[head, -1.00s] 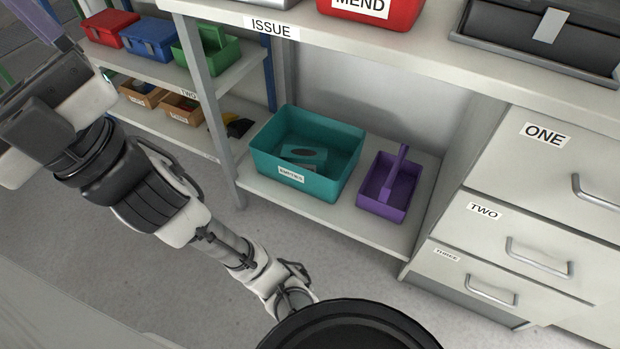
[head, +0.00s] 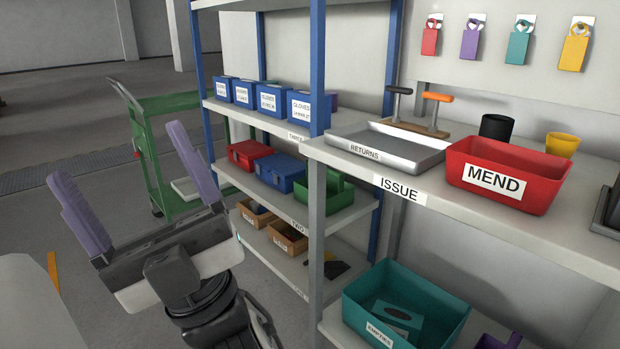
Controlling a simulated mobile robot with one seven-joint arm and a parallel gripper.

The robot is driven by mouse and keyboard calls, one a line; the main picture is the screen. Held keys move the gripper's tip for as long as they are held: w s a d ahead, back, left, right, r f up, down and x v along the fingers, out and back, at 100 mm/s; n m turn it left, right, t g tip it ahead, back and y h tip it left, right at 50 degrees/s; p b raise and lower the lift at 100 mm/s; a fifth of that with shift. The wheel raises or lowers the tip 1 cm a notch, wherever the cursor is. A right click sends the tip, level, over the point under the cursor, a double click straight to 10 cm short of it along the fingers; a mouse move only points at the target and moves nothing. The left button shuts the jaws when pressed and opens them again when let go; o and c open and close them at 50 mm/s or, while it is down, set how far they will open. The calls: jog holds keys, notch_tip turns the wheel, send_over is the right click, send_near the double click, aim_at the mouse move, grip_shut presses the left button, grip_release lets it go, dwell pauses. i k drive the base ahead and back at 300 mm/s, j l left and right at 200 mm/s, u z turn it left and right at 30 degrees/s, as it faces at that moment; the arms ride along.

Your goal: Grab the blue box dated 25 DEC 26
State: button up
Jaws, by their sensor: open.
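Several blue boxes with white labels stand in a row on the top shelf (head: 285,128) of the blue-posted rack. From left to right they are a first box (head: 223,82), a second box (head: 240,88), a third box (head: 266,91) and a fourth box (head: 302,98). The two on the right read GLOVES, with a smaller line below; the dates are too small to read. My gripper (head: 123,170) is open and empty, its two purple fingers spread, left of and in front of the rack, apart from the boxes.
Lower shelves hold a red case (head: 249,153), a blue case (head: 281,172), a green tote (head: 326,193) and brown bins. The ISSUE bench (head: 480,220) juts out at right with a RETURNS tray (head: 385,146) and red MEND bin (head: 505,181). A green trolley (head: 160,150) stands behind my gripper.

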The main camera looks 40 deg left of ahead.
aim_at(273, 101)
jog(key=j+u, duration=0.4)
jog(key=i+j+u, duration=0.1)
jog(key=j+u, duration=0.3)
jog(key=i+j+u, duration=0.1)
jog(key=j+u, duration=0.3)
